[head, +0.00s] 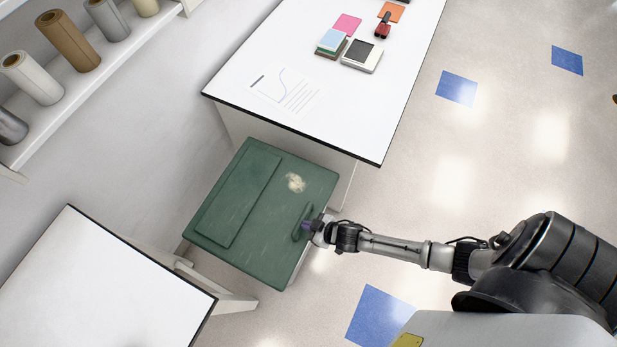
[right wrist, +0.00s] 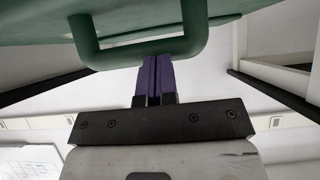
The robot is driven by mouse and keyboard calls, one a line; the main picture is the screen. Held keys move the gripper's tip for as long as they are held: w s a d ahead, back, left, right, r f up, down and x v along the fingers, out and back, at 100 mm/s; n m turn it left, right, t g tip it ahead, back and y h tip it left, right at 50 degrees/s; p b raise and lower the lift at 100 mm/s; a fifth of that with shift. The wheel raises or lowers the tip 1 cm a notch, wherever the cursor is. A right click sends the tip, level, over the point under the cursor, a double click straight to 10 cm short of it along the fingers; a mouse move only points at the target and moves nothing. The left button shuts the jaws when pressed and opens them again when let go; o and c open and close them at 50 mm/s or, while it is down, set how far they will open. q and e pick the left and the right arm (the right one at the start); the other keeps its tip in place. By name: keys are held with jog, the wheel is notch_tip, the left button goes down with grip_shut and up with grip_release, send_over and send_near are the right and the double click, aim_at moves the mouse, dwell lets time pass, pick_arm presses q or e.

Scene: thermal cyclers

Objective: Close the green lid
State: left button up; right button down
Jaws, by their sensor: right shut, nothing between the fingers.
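The green lid (head: 225,255) shows in the head view between two white tables. It has a raised panel on its left part, a pale worn patch and a green handle (head: 302,222) near its right edge. My right gripper (head: 309,227) is at the handle. In the right wrist view the gripper's purple fingers (right wrist: 154,78) are shut together with nothing between them, their tips at the lower bar of the handle (right wrist: 140,52). The lid's underside (right wrist: 40,25) shows above the handle there. I cannot tell whether the fingertips touch the bar. My left gripper is not in view.
A white table (head: 310,60) behind the lid holds a paper, colored pads, a small scale-like device and a red stapler-like item. Another white table (head: 110,280) stands at the lower left. A shelf (head: 90,80) with rolls is on the wall. The floor on the right is clear.

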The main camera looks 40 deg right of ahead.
jog(key=p+v, duration=0.3)
jog(key=v, duration=0.9)
jog(key=shift+r, duration=0.45)
jog(key=shift+w, duration=0.1)
